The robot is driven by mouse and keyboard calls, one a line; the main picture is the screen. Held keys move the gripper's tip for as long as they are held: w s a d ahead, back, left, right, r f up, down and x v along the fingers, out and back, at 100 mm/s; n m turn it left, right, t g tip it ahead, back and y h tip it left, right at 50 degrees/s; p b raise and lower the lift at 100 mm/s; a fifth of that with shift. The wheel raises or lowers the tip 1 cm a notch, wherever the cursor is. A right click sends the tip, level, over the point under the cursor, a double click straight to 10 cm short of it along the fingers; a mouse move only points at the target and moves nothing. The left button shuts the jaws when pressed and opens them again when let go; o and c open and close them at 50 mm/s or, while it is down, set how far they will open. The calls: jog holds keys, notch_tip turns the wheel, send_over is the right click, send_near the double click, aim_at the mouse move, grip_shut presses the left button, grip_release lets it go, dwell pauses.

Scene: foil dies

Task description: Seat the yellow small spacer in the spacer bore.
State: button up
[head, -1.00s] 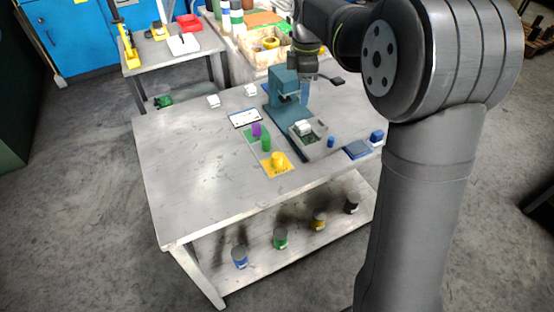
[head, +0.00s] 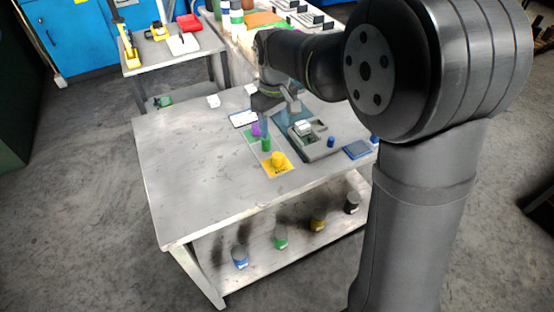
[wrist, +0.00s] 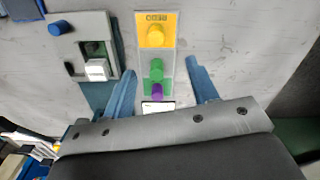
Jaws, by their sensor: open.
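The yellow small spacer (head: 277,159) stands upright on a yellow labelled pad in the head view. It also shows at the top of the wrist view (wrist: 155,37). My gripper (wrist: 160,68) is open and empty, its two blue fingers apart. In the wrist view the green and purple pieces lie between the fingers, with the yellow spacer beyond the tips. In the head view my gripper (head: 263,112) hangs above the purple piece's end of the strip. A grey fixture (head: 326,150) has a dark recess, also in the wrist view (wrist: 113,37); I cannot tell whether this is the spacer bore.
A green piece (head: 266,145) and purple piece (head: 256,130) stand in line with the spacer. A white block (wrist: 97,70) and blue knob (wrist: 57,28) are on the fixture. My arm partly hides the teal press (head: 291,118). The table's left part is clear.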

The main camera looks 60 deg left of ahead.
send_over(277, 155)
jog(key=f, duration=0.6)
jog(key=shift+s+f, duration=0.1)
jog(key=shift+s, duration=0.2)
jog(key=shift+w+f, duration=0.2)
jog(key=shift+f, duration=1.1)
jog(key=shift+w+f, duration=0.15)
jog(key=shift+f, duration=1.15)
grip_shut()
jog(key=shift+r, duration=0.1)
